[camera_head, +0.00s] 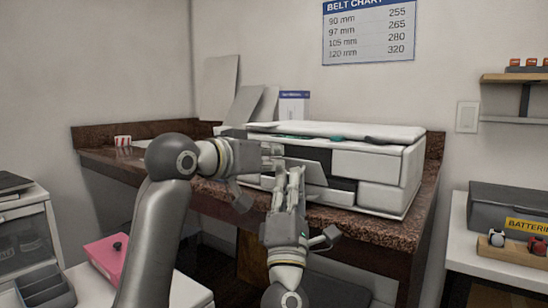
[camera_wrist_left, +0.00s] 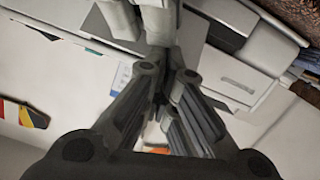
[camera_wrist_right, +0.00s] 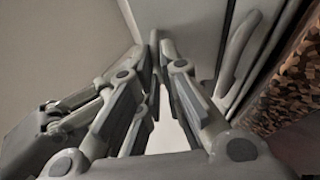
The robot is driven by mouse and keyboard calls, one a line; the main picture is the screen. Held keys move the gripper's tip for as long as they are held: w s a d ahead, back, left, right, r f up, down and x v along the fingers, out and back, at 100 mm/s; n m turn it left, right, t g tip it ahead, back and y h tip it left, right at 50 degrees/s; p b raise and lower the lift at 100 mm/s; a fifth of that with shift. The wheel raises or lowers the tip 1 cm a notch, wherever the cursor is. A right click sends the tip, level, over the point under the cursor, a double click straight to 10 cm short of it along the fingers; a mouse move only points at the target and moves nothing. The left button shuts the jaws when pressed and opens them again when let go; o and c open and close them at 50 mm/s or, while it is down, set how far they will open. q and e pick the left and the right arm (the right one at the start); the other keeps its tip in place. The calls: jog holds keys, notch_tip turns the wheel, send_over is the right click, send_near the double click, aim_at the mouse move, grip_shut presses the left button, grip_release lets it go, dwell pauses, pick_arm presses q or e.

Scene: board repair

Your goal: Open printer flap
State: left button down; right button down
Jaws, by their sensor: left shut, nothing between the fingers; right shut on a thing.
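The white printer (camera_head: 378,165) sits on the stone-topped counter. A light grey panel at its front, apparently the flap (camera_head: 312,168), stands tilted out from the body, with a dark gap to its right. My right gripper (camera_head: 292,172) comes up from below and is shut on the flap's edge. In the right wrist view its fingertips (camera_wrist_right: 158,62) meet at the edge of a flat grey panel (camera_wrist_right: 190,25). My left gripper (camera_head: 276,152) is shut and empty, close beside the right fingers at the printer's front left. Its fingers come together in the left wrist view (camera_wrist_left: 165,85).
The speckled counter (camera_head: 385,232) has a narrow front edge below the printer. A red-and-white cup (camera_head: 123,141) stands at its left. A pink box (camera_head: 105,255) is lower left, and a battery box (camera_head: 505,212) is on the right shelf.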

pick_arm(q)
jog(key=shift+d+f, duration=0.1)
jog(key=shift+f, duration=0.55)
pick_arm(e)
jog(key=c, duration=1.6)
grip_release()
jog(key=shift+d+r+h, duration=0.2)
jog(key=shift+r+h, duration=0.1)
jog(key=shift+r, duration=0.05)
jog(key=shift+a, duration=0.15)
pick_arm(q)
jog(key=shift+r, duration=0.1)
